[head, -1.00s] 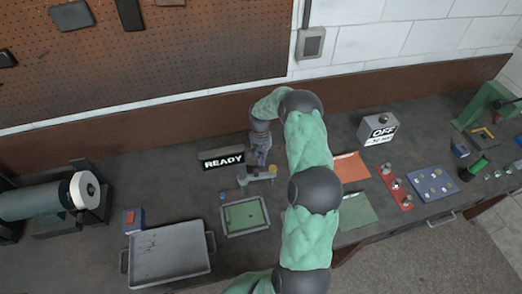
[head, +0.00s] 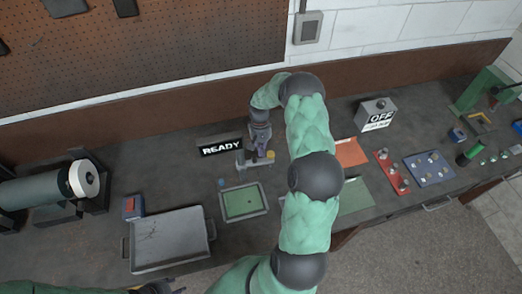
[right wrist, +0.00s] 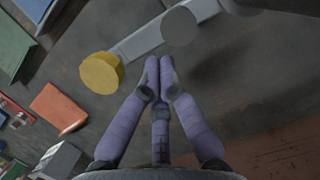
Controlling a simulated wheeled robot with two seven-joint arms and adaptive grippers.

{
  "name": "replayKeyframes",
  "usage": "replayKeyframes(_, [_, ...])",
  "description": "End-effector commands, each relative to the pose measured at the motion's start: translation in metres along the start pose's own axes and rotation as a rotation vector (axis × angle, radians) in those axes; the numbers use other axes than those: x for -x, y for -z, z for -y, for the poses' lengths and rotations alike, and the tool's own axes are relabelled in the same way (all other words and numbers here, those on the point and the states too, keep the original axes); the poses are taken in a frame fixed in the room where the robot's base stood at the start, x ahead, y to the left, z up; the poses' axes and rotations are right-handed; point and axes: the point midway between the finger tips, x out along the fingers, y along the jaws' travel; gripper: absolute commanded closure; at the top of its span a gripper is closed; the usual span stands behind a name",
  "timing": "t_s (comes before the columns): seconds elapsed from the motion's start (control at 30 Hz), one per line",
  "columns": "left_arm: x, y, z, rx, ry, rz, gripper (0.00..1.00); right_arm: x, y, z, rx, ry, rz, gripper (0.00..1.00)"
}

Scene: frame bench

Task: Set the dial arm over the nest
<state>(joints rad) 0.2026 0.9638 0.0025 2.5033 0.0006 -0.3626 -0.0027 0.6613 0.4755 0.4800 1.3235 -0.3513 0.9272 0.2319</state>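The dial arm (head: 252,162), a short grey bar with a yellow knob (head: 270,154) at its right end, stands just behind the green-floored tray (head: 228,213), which may be the nest. In the right wrist view the bar (right wrist: 145,41), its yellow knob (right wrist: 101,73) and a grey disc (right wrist: 180,27) show beyond my fingertips. My right gripper (head: 260,150) is at the dial arm; its purple fingers (right wrist: 160,65) are together with nothing visible between them. Contact with the bar is unclear. My left gripper (head: 168,287) is cut off at the bottom edge of the head view; its finger state is unclear.
A READY sign (head: 221,147) stands behind the dial arm. A grey metal tray (head: 168,240) lies at the left front. An OFF box (head: 377,114), an orange sheet (head: 351,153) and a red block (head: 391,172) with knobs lie right of my right arm.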

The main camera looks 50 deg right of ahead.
Motion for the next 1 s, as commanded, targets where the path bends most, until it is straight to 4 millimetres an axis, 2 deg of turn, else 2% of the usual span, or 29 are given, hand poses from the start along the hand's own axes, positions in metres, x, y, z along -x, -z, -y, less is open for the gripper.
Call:
replayKeyframes(0.47, [-0.005, 0.000, 0.002, 0.000, 0.000, 0.000, 0.55, -0.003, -0.009, -0.003, -0.012, 0.003, 0.001, 1.00])
replayKeyframes(0.67, [-0.010, 0.000, 0.004, 0.000, 0.000, 0.000, 0.55, -0.006, -0.018, -0.005, -0.114, 0.029, 0.001, 1.00])
replayKeyframes(1.0, [-0.022, 0.001, 0.008, 0.000, 0.000, 0.000, 0.55, -0.013, -0.047, -0.005, -0.411, 0.103, 0.001, 1.00])
